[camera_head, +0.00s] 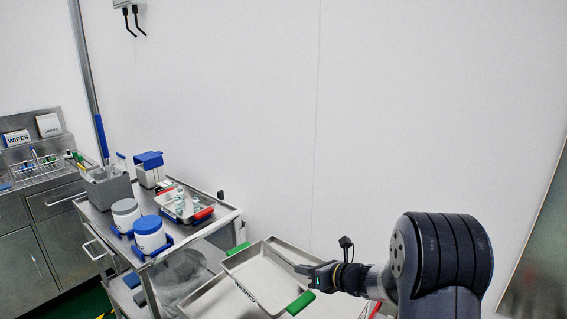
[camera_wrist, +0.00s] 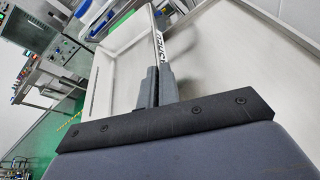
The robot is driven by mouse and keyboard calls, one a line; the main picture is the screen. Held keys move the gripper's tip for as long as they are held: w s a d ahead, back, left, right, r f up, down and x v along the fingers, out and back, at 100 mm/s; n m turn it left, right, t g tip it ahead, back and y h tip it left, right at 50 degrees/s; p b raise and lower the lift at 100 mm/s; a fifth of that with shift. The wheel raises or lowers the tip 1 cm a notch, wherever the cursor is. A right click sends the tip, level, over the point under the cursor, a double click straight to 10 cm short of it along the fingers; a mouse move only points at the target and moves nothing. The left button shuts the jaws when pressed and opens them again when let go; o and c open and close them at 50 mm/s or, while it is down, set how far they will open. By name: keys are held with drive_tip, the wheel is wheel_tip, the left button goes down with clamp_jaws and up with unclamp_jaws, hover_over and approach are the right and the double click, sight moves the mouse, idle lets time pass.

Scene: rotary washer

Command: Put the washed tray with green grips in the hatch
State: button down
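The tray with green grips (camera_head: 262,274) is a shallow metal tray at the lower middle of the head view, beside the cart's right end. One green grip is at its far left corner and one at its near right corner. My gripper (camera_head: 303,270) reaches in from the right at its rim. In the wrist view the fingers of my gripper (camera_wrist: 159,82) are closed on a thin, lettered wall of the tray (camera_wrist: 158,42). The tray appears held level or slightly tilted; its underside is hidden. I cannot identify the hatch in either view.
A steel cart (camera_head: 190,232) at left carries white tubs with blue fittings, a grey bin (camera_head: 108,187) and a small tray with red grips (camera_head: 186,205). A steel counter (camera_head: 30,215) stands farther left. A bare white wall is behind. A metallic panel (camera_head: 540,250) is at the right edge.

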drive_tip(key=s+d+m+t+h, duration=0.4)
drive_tip(key=s+d+m+h, duration=0.2)
drive_tip(key=d, duration=0.3)
drive_tip(key=shift+s+r, duration=0.3)
drive_tip(key=shift+s, duration=0.35)
drive_tip(key=shift+d, duration=0.1)
